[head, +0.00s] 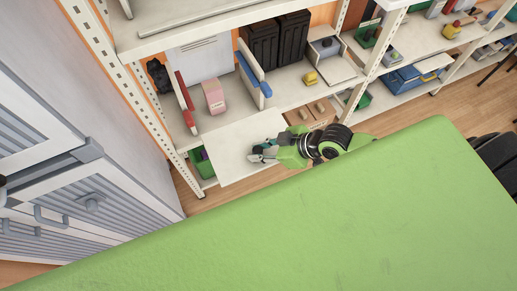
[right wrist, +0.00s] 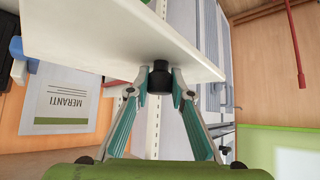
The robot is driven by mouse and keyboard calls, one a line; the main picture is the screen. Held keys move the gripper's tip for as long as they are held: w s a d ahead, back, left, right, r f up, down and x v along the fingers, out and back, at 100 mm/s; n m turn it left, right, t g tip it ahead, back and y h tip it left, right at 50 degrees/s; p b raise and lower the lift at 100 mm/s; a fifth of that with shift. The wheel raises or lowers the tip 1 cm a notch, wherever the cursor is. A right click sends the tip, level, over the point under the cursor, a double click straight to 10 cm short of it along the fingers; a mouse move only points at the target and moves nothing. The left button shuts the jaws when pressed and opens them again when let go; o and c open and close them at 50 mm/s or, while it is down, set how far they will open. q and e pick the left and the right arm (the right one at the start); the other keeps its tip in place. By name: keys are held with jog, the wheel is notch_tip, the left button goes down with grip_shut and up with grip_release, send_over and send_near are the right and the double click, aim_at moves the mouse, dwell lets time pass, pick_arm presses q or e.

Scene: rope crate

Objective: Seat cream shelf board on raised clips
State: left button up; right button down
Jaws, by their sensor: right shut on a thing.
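The cream shelf board (head: 232,150) is a flat pale panel at the shelving's left bay, below the shelf with the pink box. My right gripper (head: 262,152) is at the board's right part. In the right wrist view, the gripper's teal fingers (right wrist: 160,80) are shut on a black round knob (right wrist: 160,76) that meets the face of the board (right wrist: 110,35) near its edge. The raised clips cannot be made out, so contact between board and clips cannot be told. My left gripper is not in view.
The perforated upright (head: 103,72) stands left of the board. A green crate (head: 203,166) is partly hidden under the board's left side. The shelf above holds a pink box (head: 214,96) and red and blue dividers. Brown pieces lie right of the board.

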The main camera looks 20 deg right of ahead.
jog(key=w+b, duration=0.1)
jog(key=w, duration=0.3)
jog(key=shift+w+a, duration=0.15)
jog(key=shift+w, duration=0.05)
jog(key=shift+w+r+b, duration=0.1)
jog(key=shift+w+b, duration=0.75)
jog(key=shift+w, duration=0.75)
jog(key=shift+w+b, duration=0.5)
jog(key=shift+w, duration=0.8)
jog(key=shift+w+a, duration=0.1)
jog(key=shift+w, duration=0.3)
jog(key=shift+r, duration=0.15)
jog(key=shift+w, duration=0.1)
jog(key=shift+w+b, duration=1.25)
jog(key=shift+w, duration=1.65)
jog(key=shift+a, duration=0.1)
